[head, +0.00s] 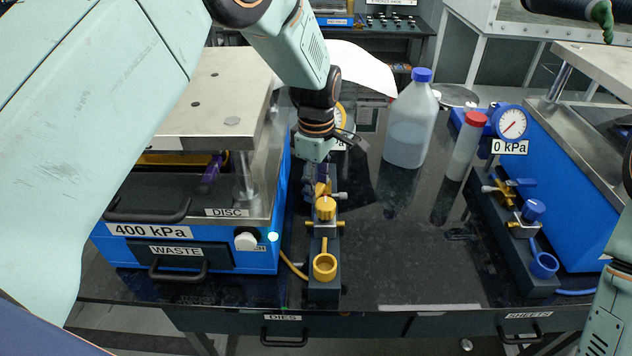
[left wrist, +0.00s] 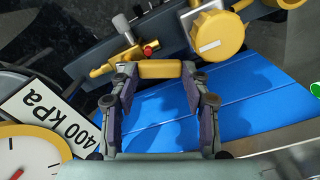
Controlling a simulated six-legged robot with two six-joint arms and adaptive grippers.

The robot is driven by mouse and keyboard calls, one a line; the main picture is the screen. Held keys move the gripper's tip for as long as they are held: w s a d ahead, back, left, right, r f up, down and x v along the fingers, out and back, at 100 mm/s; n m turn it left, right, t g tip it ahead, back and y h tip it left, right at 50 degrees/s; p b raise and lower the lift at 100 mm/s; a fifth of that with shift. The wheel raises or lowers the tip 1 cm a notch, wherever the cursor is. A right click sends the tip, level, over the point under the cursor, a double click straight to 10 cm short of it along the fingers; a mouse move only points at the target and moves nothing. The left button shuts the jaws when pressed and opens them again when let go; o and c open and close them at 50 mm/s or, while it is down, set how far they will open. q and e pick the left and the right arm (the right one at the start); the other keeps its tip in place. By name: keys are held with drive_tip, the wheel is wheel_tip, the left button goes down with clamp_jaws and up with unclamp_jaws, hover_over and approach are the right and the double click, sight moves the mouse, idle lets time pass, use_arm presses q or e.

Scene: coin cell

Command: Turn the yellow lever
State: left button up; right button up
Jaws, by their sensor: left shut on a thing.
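The yellow lever (left wrist: 160,69) lies between the fingertips of my left gripper (left wrist: 159,84) in the left wrist view. The gripper is shut on it, one finger at each end of the visible yellow bar. In the head view my left gripper (head: 316,172) reaches down over the back of the dark valve block, and the lever (head: 323,188) is partly hidden beneath it. The yellow knob (left wrist: 216,36) sits beside the lever; it also shows in the head view (head: 326,208). My right gripper is not in view.
The blue press (head: 268,205) labelled 400 kPa stands close left of the block. A yellow ring cup (head: 325,266) is at the block's front. A bottle (head: 411,120) and a red-capped tube (head: 466,147) stand right. A second valve block has a blue lever (head: 519,183).

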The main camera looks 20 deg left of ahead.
use_arm(q)
drive_tip(key=shift+f, duration=0.2)
drive_tip(key=c, duration=0.4)
drive_tip(key=shift+s, duration=0.1)
drive_tip(key=shift+a+r+m+p, duration=0.1)
drive_tip(key=shift+a+m+p, duration=0.3)
drive_tip(key=shift+m+p, duration=0.55)
drive_tip(key=shift+w+a+f+m+p, duration=0.1)
drive_tip(key=shift+w+a+m+p, duration=0.25)
drive_tip(key=shift+m, duration=1.45)
drive_tip(key=shift+w+a+f+m+p, duration=0.1)
drive_tip(key=shift+w+a+m, duration=0.45)
drive_tip(key=shift+m, duration=1.3)
drive_tip(key=shift+w+a+m+p, duration=0.3)
drive_tip(key=shift+w+m, duration=0.2)
drive_tip(key=shift+m, duration=1.3)
